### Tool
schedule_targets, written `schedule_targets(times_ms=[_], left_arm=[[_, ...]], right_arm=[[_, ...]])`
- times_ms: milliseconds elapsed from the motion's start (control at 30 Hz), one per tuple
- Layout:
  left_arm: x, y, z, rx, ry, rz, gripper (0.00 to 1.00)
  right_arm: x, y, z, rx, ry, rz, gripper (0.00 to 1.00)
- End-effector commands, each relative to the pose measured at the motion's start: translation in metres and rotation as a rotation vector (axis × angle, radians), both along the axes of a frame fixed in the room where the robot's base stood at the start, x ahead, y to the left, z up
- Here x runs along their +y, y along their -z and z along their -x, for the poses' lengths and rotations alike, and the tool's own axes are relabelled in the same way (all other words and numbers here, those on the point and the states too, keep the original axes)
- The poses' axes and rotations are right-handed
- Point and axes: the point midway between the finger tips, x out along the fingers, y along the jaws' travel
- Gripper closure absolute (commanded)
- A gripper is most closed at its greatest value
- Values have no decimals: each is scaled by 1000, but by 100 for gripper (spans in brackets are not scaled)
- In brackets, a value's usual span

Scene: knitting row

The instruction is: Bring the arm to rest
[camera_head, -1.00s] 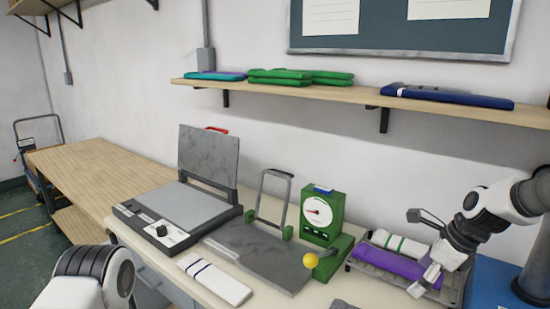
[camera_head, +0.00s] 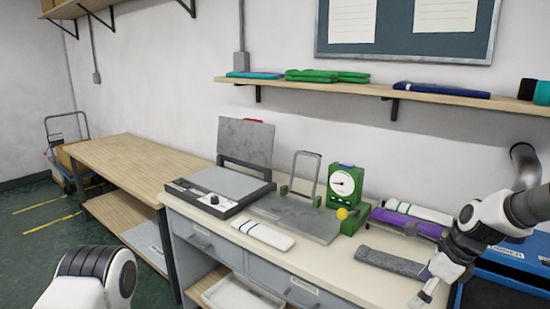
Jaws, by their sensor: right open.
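My right arm comes in from the right, and its gripper (camera_head: 427,290) hangs over the front right of the cream workbench (camera_head: 340,262). The gripper is open with nothing seen between its fingers. A grey knitted roll (camera_head: 392,262) lies on the bench just left of and behind it, apart from the fingertips as far as I can tell. My left arm shows only as a white and black link at the lower left; its gripper is outside the picture.
A press with its lid up (camera_head: 245,140), a green dial device (camera_head: 345,182) with a yellow knob, and a tray holding a purple roll (camera_head: 402,220) stand along the bench. A folded white cloth (camera_head: 263,236) lies in front. A blue bin (camera_head: 500,285) is at right.

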Motion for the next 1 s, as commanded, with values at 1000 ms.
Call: schedule_targets(times_ms=[1000], left_arm=[[0,0,0,0,0,0,60]], right_arm=[[61,307,344,27,-1695,224,3]])
